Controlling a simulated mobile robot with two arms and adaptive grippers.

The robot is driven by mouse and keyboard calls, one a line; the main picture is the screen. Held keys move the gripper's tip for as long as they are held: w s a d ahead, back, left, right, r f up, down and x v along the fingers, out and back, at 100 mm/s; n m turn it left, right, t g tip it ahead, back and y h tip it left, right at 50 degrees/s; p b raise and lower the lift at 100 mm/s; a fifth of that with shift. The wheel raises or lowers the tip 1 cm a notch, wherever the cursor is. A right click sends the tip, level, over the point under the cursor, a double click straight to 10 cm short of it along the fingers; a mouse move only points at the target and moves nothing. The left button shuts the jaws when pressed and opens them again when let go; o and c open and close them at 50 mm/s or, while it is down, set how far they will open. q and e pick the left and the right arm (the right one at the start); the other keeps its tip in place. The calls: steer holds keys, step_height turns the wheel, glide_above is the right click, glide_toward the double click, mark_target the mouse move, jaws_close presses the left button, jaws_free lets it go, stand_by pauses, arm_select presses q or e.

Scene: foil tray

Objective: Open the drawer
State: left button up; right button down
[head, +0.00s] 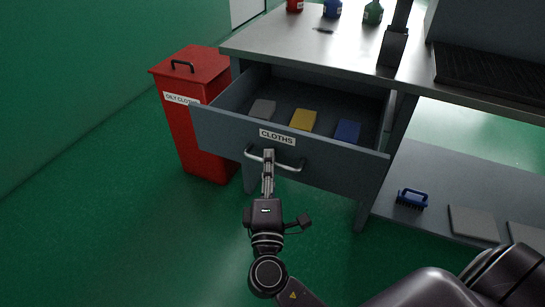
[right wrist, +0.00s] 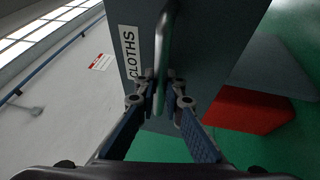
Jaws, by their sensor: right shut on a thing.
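The grey drawer (head: 225,125) labelled "CLOTHS" stands pulled well out from under the workbench. Inside it lie a grey cloth (head: 262,109), a yellow cloth (head: 303,121) and a blue cloth (head: 347,131). My right gripper (head: 268,155) is at the drawer's front, shut on the bar handle (head: 288,167) near its left end. In the right wrist view, the fingers (right wrist: 160,92) stand on either side of the handle (right wrist: 164,50), beside the label. My left gripper is not in view.
A red bin (head: 202,135) labelled for oily cloths stands close to the drawer's left. The workbench (head: 290,45) carries several bottles at the back. Green floor is clear in front and left.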

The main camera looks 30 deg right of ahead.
steer(key=shift+f, duration=0.1)
steer(key=c, duration=2)
jaws_free()
steer(key=v, duration=1.2)
steer(key=shift+d, duration=0.1)
